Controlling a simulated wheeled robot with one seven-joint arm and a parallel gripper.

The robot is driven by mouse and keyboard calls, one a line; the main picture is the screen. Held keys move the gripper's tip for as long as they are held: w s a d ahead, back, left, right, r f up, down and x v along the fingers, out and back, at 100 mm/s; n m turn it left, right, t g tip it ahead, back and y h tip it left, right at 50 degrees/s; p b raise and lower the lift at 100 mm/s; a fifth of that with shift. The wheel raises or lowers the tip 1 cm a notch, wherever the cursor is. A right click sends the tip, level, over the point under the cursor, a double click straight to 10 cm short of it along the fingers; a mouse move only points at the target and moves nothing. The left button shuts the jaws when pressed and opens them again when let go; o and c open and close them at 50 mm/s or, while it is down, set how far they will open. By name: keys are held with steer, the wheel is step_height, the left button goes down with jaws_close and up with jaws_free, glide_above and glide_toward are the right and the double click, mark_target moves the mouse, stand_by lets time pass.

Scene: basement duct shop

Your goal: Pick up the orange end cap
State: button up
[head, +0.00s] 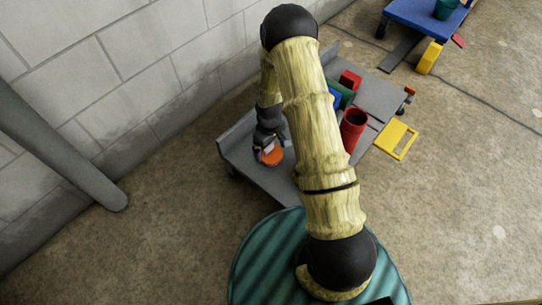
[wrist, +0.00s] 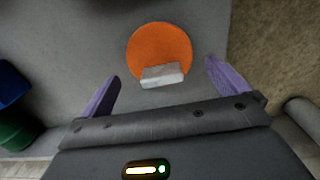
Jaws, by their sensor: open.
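The orange end cap (wrist: 158,50) is a round orange disc with a pale grey block-like piece (wrist: 163,76) at its near edge in the wrist view. It also shows in the head view (head: 271,156), on the left part of the grey cart (head: 252,172), partly covered by my gripper. My gripper (wrist: 161,85) is open, with one purple finger on each side of the pale piece and nothing held between them. In the head view my gripper (head: 268,145) is right at the cap; whether it touches cannot be told.
On the cart stand a red cylinder (head: 353,127), a red block (head: 350,79), a green piece (head: 345,96) and a blue piece (head: 334,99). A block wall (head: 150,60) runs behind. A blue cart (head: 425,15) stands at top right.

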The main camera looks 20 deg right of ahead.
mark_target(270, 152)
step_height(270, 152, down, 5)
steer(key=b, duration=0.3)
steer(key=shift+s+r, duration=0.15)
steer(key=shift+c, duration=0.4)
steer(key=c, duration=0.9)
